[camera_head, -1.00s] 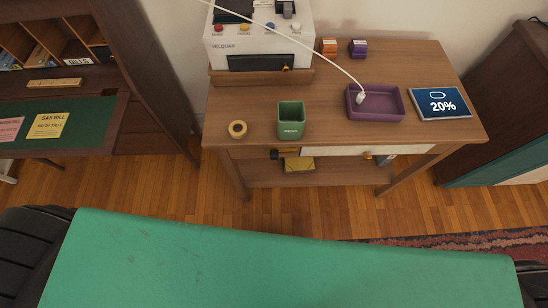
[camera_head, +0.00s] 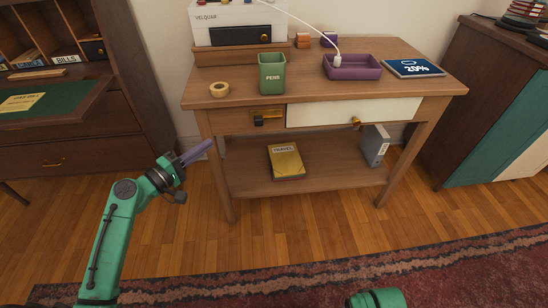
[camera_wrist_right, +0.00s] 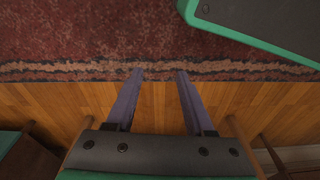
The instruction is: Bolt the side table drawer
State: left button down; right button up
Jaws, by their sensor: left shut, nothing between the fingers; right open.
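The side table (camera_head: 225,97) stands ahead. Left of the white front, a wooden panel carries a small black and brass bolt (camera_head: 268,118). Whether the drawer sits fully flush is hard to tell. My left gripper (camera_head: 205,147), with purple fingers, is shut and empty, in front of the table's left leg and apart from the bolt. My right gripper (camera_wrist_right: 160,74) is open and empty over the floor in the right wrist view.
The lower shelf holds a yellow travel book (camera_head: 286,161) and a grey box (camera_head: 375,146). The floor before the table is clear.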

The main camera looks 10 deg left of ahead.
aim_at(259, 121)
pick_arm(q)
jog(key=p+x, duration=0.1)
jog(key=x, duration=1)
jog(key=shift+s+d+r, duration=0.1)
jog(key=shift+d+r, duration=0.05)
jog(key=shift+r, duration=0.05)
jog(key=d, duration=0.2)
jog(key=shift+w+d+p, duration=0.25)
jog(key=shift+d+p, duration=0.05)
jog(key=shift+d+f, duration=0.1)
jog(key=shift+d, duration=0.25)
pick_arm(e)
jog(key=f, duration=0.1)
jog(key=s+f, duration=0.1)
jog(key=shift+s+d+f, duration=0.1)
jog(key=shift+d+f, duration=0.25)
jog(key=shift+d, duration=0.05)
